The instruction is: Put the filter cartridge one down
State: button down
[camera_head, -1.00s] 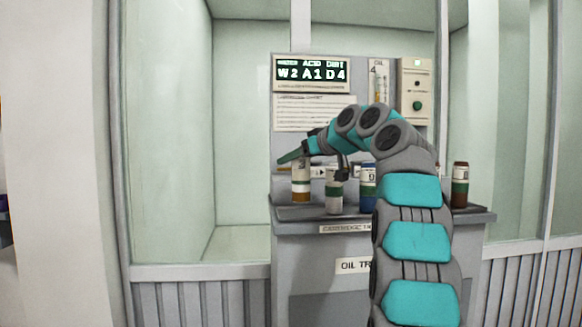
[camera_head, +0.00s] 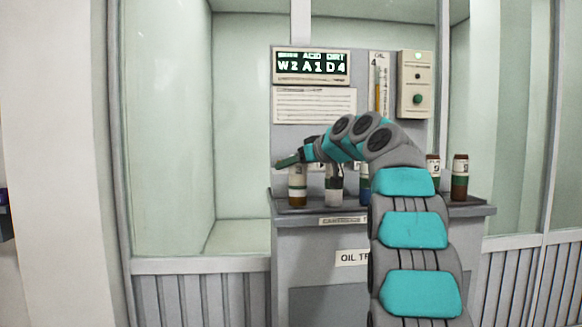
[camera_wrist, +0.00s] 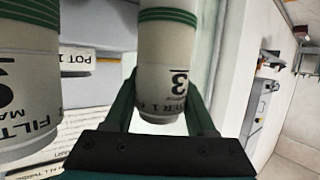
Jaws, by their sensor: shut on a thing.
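My gripper (camera_head: 290,160) is shut on the upper part of a pale cartridge (camera_head: 298,186) with an olive-brown lower part, the leftmost one at the bench. In the wrist view the jaws (camera_wrist: 165,105) close around this cartridge (camera_wrist: 163,55), marked with green bands, a large 3 and partly readable "R 1" lettering. It looks upright, its base about level with its neighbour's. I cannot tell whether it touches the top. The grey bench top (camera_head: 410,211) lies below it. Its contact with the bench is not clear in either view.
A white and grey cartridge (camera_head: 333,187) stands close on the right; a neighbouring cartridge (camera_wrist: 28,90) fills the wrist view's left side. A blue one (camera_head: 364,182) is partly behind my arm. A panel with a display (camera_head: 311,66) rises behind.

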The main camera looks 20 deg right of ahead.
jog(key=shift+f, duration=0.15)
jog(key=shift+c, duration=1.1)
grip_release()
jog(key=b+v, duration=0.1)
jog(key=v, duration=1.1)
